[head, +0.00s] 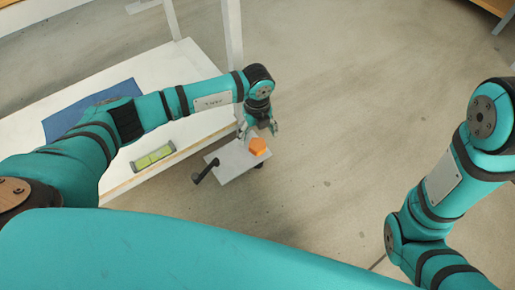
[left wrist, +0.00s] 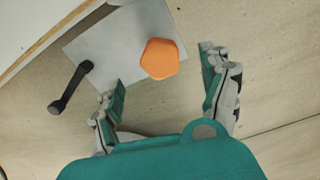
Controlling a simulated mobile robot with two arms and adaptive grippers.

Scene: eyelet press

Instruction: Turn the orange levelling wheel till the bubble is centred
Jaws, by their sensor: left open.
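The orange levelling wheel (head: 258,146) sits on a light grey plate (head: 234,162) beside the table edge. In the left wrist view the wheel (left wrist: 159,59) looks like a rounded polygon near the plate's edge. A spirit level (head: 153,158) with a yellow-green vial lies on the white table; its bubble is too small to read. My left gripper (head: 259,130) is open just above the wheel. In the left wrist view its fingers (left wrist: 164,92) are spread wide, with the wheel ahead of the gap and nothing between them. My right arm shows at the right, but its gripper is out of view.
A black crank handle (head: 206,171) stands out from the plate's left side, also in the left wrist view (left wrist: 70,87). The white table (head: 75,75) carries a blue mat (head: 62,122). A white post (head: 232,35) rises behind my left arm. The floor to the right is clear.

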